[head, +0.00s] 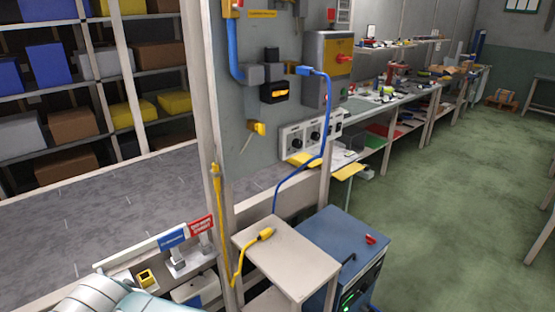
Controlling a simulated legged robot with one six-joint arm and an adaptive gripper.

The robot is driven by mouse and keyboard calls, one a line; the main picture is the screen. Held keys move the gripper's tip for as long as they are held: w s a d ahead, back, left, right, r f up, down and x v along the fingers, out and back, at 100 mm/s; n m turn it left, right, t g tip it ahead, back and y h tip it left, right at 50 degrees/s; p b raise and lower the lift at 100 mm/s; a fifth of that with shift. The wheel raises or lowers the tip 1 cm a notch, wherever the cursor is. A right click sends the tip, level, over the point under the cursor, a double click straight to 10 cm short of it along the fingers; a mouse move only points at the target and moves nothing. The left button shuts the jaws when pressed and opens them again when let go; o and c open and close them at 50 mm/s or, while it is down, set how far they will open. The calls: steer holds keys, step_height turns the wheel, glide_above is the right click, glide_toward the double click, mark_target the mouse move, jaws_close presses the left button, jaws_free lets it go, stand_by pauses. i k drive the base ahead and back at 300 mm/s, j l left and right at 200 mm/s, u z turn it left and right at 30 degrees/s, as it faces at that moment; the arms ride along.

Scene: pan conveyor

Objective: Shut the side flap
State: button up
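I cannot make out for certain which part is the side flap. A grey upright panel (236,140) stands near the middle of the head view. On it are a black box with an orange front (274,91), a yellow fitting with a thin stem (257,128), and a grey box with a yellow face and red switch (328,62). A blue cable (328,135) hangs from a blue plug on the panel. My gripper is not in view.
A small beige table (285,256) with a yellow cable connector (266,234) stands before the panel, beside a blue cabinet (343,236) bearing a red item (371,240). Shelves with bins (75,126) fill the left. Workbenches (395,108) line the back; green floor (450,190) is clear at right.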

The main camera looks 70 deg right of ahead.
mark_target(342, 175)
steer(key=k+l+u, duration=0.15)
steer(key=k+u, duration=0.55)
steer(key=k, duration=0.2)
steer(key=k+j+u, duration=0.1)
steer(key=k+u, duration=0.25)
steer(key=k, duration=0.15)
steer(key=k+l+u, duration=0.15)
steer(key=k+u, duration=0.45)
steer(key=u, duration=0.2)
steer(key=k+u, duration=0.4)
steer(key=k+j+u, duration=0.2)
steer(key=u, duration=0.15)
steer(key=k+l+u, duration=0.1)
steer(key=k+u, duration=0.55)
steer(key=i+z, duration=0.1)
steer(key=z, duration=4.55)
steer(key=j+z, duration=0.2)
steer(key=i, duration=0.05)
